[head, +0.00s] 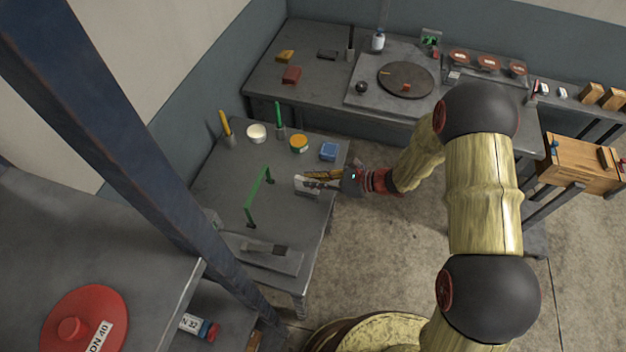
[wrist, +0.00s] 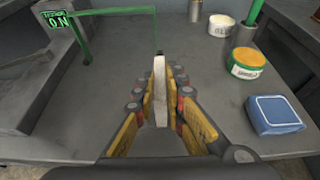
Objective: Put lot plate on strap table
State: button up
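My gripper (head: 318,178) is over the right part of a grey table (head: 225,185), which I take to be the strap table. In the wrist view its yellow fingers (wrist: 162,85) are closed on both sides of a thin pale plate (wrist: 159,88), seen edge-on. This seems to be the lot plate; it also shows as a whitish piece at the fingertips in the head view (head: 304,186). Its markings cannot be read. Whether its lower edge touches the tabletop cannot be told.
A green arch (head: 258,196) stands left of my gripper. A blue box (head: 329,151), an orange-lidded tin (head: 298,143), a white tub (head: 256,133) and upright green and yellow sticks stand behind. A flat tray (head: 262,257) lies in front. Bare tabletop lies between.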

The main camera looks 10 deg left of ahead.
jog(key=o, duration=0.5)
jog(key=shift+c, duration=0.2)
